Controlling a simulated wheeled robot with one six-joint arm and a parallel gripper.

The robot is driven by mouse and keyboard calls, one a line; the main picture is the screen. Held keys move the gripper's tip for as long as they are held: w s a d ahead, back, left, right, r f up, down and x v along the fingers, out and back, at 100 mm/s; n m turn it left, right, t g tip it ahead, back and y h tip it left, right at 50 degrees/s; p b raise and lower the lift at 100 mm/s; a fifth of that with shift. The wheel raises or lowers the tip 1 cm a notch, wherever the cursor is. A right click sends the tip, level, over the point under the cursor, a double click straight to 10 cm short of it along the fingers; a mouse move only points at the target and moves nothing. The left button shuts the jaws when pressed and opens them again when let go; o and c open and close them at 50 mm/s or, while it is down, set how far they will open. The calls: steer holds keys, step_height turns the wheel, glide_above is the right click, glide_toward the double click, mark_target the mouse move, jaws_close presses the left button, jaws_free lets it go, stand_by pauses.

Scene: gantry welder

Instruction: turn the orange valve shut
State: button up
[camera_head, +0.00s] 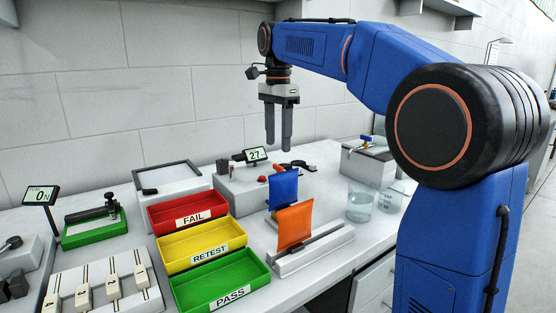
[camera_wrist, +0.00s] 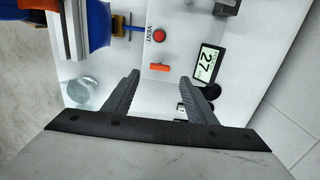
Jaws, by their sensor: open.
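The orange valve shows in the wrist view as a short orange handle (camera_wrist: 159,67) lying crosswise on a pale surface. In the head view it is a small reddish-orange spot (camera_head: 285,166) on the bench unit at the back. My gripper (camera_head: 278,145) points straight down above that unit, with its two dark fingers apart and nothing between them. In the wrist view my gripper (camera_wrist: 160,77) has its fingertips on either side of the handle's line of sight, with the handle just beyond them. I cannot tell whether they touch it.
A red button (camera_wrist: 159,36) marked VENT and a display reading 27 (camera_wrist: 207,63) stand close to the valve. A blue upright panel (camera_head: 283,190), an orange one (camera_head: 295,226) and a beaker (camera_head: 360,203) stand nearer. Red, yellow and green trays (camera_head: 235,283) lie left.

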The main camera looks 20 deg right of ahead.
mark_target(278, 165)
step_height(278, 165, down, 7)
steer(key=shift+r, duration=0.2)
stand_by(0.3)
steer(key=c, duration=1.1)
